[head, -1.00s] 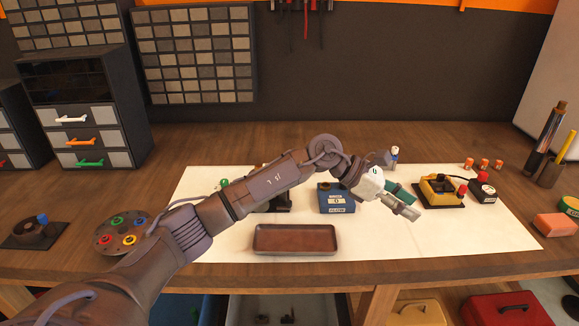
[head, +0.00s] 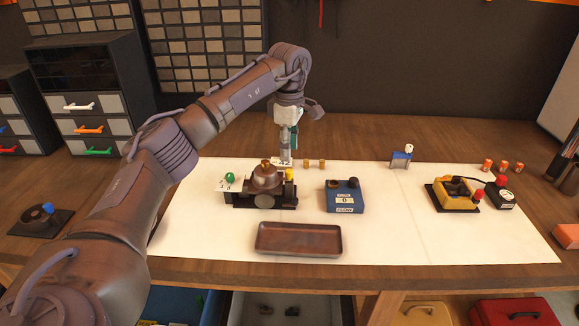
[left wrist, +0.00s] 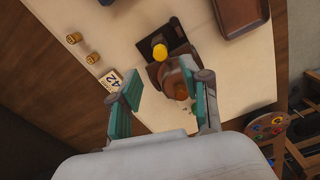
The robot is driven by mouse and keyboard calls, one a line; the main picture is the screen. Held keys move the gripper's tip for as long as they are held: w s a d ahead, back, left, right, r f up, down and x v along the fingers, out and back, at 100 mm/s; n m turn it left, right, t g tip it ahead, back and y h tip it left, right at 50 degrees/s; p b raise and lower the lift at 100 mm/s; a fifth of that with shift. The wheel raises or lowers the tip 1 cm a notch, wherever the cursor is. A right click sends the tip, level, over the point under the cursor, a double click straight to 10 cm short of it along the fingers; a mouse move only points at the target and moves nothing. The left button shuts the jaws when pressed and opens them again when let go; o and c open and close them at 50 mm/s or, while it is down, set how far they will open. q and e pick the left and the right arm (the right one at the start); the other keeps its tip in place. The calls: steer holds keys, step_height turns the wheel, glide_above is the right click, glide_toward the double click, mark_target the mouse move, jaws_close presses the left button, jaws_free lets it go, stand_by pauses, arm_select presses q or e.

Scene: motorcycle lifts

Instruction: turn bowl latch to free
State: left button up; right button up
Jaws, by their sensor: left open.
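A dark brown bowl-shaped body (head: 267,181) with a brass top sits on a black base on the white mat. A green knob (head: 230,177) is at its left beside a white card, and a yellow knob (head: 290,174) is at its right. I cannot tell for certain which part is the latch. My left gripper (head: 285,158) points down just behind the body, near the yellow knob. In the left wrist view the teal fingers (left wrist: 168,100) are open and apart, with the brown body (left wrist: 172,80) beyond them and the yellow knob (left wrist: 160,52) past the fingertips. My right gripper is out of view.
A blue box (head: 345,196) stands to the right, and a brown tray (head: 298,239) lies in front. A yellow device (head: 455,195) is further right. Small brass cylinders (head: 314,164) stand behind. The mat between the blue box and yellow device is clear.

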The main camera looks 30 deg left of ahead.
mark_target(289, 170)
arm_select(q)
step_height(289, 170, down, 7)
steer(key=shift+p, duration=0.55)
jaws_close()
